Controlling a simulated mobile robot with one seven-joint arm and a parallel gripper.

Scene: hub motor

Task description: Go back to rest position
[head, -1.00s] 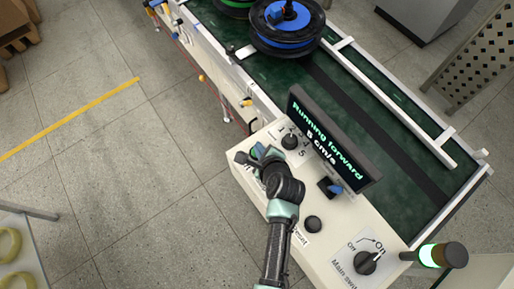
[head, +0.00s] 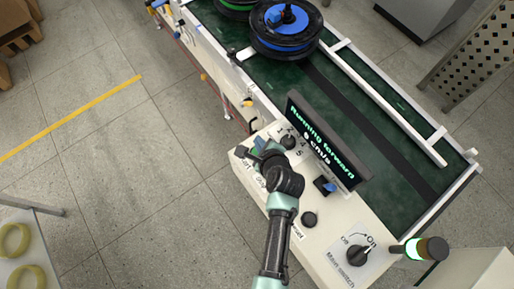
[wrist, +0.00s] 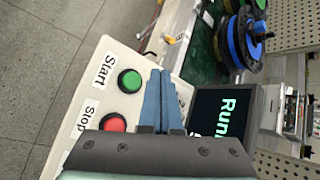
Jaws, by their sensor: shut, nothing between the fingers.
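My gripper (head: 262,147) is over the left edge of the conveyor's white control panel (head: 325,260). In the wrist view its blue fingers (wrist: 160,88) are together with nothing between them. They point past the green Start button (wrist: 130,81) and the red Stop button (wrist: 113,123), which lie to their left. I cannot tell whether the fingertips touch the panel. In the head view my arm hides the Start and Stop buttons.
The display (head: 322,141) reads "Running forward". Spools (head: 286,28) stand on the green belt (head: 372,125). A speed knob (head: 288,142), a black reset button (head: 309,219), a main switch (head: 358,255) and a lit signal lamp (head: 427,248) are close by.

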